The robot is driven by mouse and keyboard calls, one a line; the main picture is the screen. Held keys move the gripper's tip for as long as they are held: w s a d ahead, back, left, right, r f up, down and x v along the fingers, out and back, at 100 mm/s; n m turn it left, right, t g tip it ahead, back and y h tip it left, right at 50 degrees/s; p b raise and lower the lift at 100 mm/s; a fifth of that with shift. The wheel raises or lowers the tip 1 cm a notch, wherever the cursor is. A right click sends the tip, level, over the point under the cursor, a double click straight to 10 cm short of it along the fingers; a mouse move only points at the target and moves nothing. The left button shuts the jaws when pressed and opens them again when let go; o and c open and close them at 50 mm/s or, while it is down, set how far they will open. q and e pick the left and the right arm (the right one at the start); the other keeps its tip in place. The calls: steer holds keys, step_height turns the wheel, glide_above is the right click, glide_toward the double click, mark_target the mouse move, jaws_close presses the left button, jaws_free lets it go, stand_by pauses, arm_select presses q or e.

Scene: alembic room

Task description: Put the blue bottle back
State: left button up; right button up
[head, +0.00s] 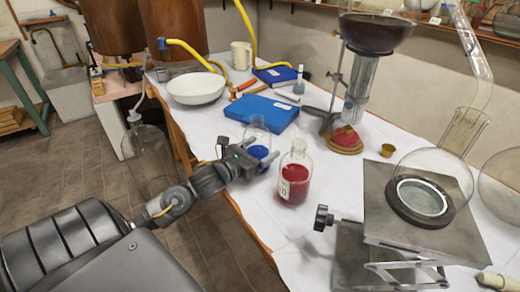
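The blue bottle (258,151) is clear glass with blue liquid low in it. It stands upright at the front left edge of the white-covered table. My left gripper (257,158) comes in from the left, with its dark fingers at the bottle's lower part. One finger passes in front of the bottle and hides part of it. I cannot tell whether the fingers touch or grip the glass. My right gripper is not in view.
A bottle of red liquid (294,180) stands close to the right of the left gripper. A blue case (262,113) lies behind the blue bottle. A white bowl (196,89) is farther back. A metal jack stand (405,225) with a round flask fills the right front.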

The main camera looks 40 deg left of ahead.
arm_select(q)
steer(key=shift+o, duration=1.2)
steer(key=shift+r, duration=0.1)
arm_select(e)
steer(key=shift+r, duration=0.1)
arm_select(q)
steer(key=shift+s, duration=0.2)
steer(key=s, duration=0.7)
steer(key=s+a, duration=0.1)
steer(key=s, duration=0.2)
steer(key=shift+s+b, duration=0.4)
steer(key=shift+s, duration=0.4)
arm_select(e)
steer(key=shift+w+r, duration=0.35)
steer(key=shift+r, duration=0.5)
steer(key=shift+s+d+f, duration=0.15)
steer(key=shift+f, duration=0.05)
